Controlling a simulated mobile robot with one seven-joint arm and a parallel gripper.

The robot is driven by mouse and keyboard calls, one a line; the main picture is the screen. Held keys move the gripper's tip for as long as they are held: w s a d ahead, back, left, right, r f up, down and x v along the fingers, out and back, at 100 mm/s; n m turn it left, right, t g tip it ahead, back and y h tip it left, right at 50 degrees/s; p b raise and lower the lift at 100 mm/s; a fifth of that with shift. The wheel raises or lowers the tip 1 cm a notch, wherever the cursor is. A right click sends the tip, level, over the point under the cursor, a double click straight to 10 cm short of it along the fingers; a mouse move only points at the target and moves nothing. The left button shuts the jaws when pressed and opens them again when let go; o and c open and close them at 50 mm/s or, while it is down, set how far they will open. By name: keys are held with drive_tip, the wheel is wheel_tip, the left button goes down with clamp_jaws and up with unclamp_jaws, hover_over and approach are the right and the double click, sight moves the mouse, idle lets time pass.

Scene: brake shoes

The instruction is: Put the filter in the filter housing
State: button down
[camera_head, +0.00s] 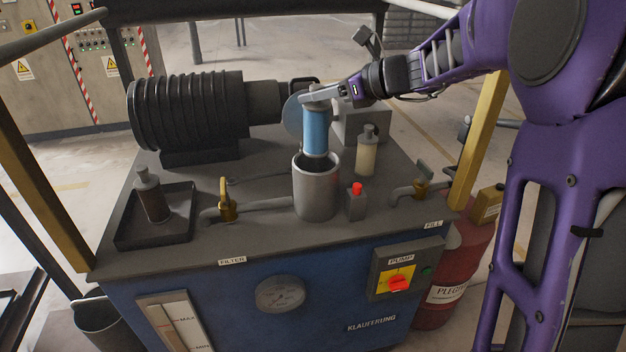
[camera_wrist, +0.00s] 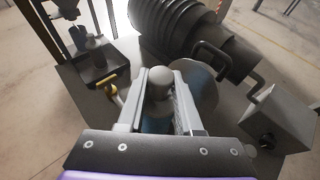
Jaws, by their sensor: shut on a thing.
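A blue filter (camera_head: 316,130) with a grey cap hangs upright from my gripper (camera_head: 318,97) in the head view. The gripper is shut on its top. In the wrist view the grey cap (camera_wrist: 160,82) sits between the two fingers of my gripper (camera_wrist: 161,88), with some blue below it. The filter housing (camera_head: 316,190) is a grey, open-topped cylinder on the machine's top. The filter is over the housing's opening, its lower end close to the rim. I cannot tell whether the lower end is just above or slightly inside. The housing is hidden in the wrist view.
A dark ribbed motor (camera_head: 190,112) lies behind and left of the housing. A red-topped switch (camera_head: 356,202) and brass valve (camera_head: 227,202) flank the housing.

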wheel_tip(320, 180, down, 15)
drive_tip(key=b, duration=0.3)
drive_tip(key=shift+f, duration=0.15)
drive_tip(key=shift+f, duration=0.15)
drive_tip(key=c, duration=0.8)
unclamp_jaws()
drive_tip(key=shift+c, duration=0.2)
drive_tip(key=shift+r, duration=0.3)
drive_tip(key=p+v, duration=0.1)
drive_tip(key=v, duration=1.1)
drive_tip(key=shift+f, duration=0.15)
